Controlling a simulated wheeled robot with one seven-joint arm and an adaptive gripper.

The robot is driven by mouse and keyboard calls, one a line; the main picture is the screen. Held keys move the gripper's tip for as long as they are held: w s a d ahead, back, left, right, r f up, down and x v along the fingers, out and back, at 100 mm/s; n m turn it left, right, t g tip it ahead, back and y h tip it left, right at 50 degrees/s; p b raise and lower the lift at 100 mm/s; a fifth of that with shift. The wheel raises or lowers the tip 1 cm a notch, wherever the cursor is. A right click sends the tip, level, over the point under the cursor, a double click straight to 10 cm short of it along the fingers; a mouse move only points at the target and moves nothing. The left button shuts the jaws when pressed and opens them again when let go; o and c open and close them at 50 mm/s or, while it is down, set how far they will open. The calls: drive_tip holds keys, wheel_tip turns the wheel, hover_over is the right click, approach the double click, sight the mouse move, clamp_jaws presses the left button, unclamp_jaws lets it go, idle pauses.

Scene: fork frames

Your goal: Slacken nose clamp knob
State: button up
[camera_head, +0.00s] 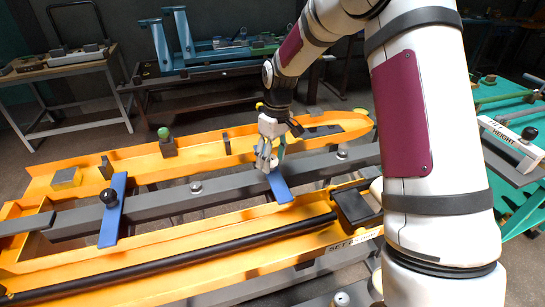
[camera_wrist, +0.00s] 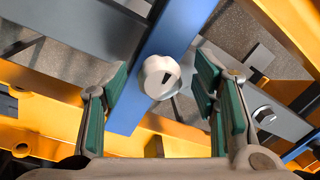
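A blue clamp bar (camera_head: 280,188) lies across the grey rail of the orange frame, nearer the frame's rounded right end. In the wrist view, a pale round knob (camera_wrist: 160,76) with a dark mark sits on this blue bar (camera_wrist: 185,22). My gripper (camera_head: 266,160) points down over the bar and hides the knob in the head view. In the wrist view my gripper (camera_wrist: 162,92) is open, its green-padded fingers to the left and right of the knob, with gaps on both sides. A second blue bar (camera_head: 111,222) with a black knob (camera_head: 109,197) lies farther left.
The long orange frame (camera_head: 215,152) has upright posts and a green-topped peg (camera_head: 164,134) behind the rail. A bolt (camera_wrist: 264,114) sits right of my fingers in the wrist view. A teal bench (camera_head: 510,95) with a HEIGHT label stands at right.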

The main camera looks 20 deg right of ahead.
drive_tip(key=shift+r, duration=0.1)
wheel_tip(320, 180, up, 12)
drive_tip(key=d, duration=0.1)
drive_tip(key=shift+w, duration=0.35)
idle(0.4)
drive_tip(key=s+a+r+m+t+h+p, duration=0.1)
drive_tip(key=s+r+m+t, duration=0.15)
drive_tip(key=s+r, duration=1.15)
drive_tip(key=s+f+m+t+p, duration=0.2)
drive_tip(key=s+m, duration=0.1)
drive_tip(key=s, duration=1.8)
drive_tip(key=shift+s, duration=0.15)
drive_tip(key=shift+a+m, duration=0.1)
drive_tip(key=shift+m, duration=0.15)
idle(0.5)
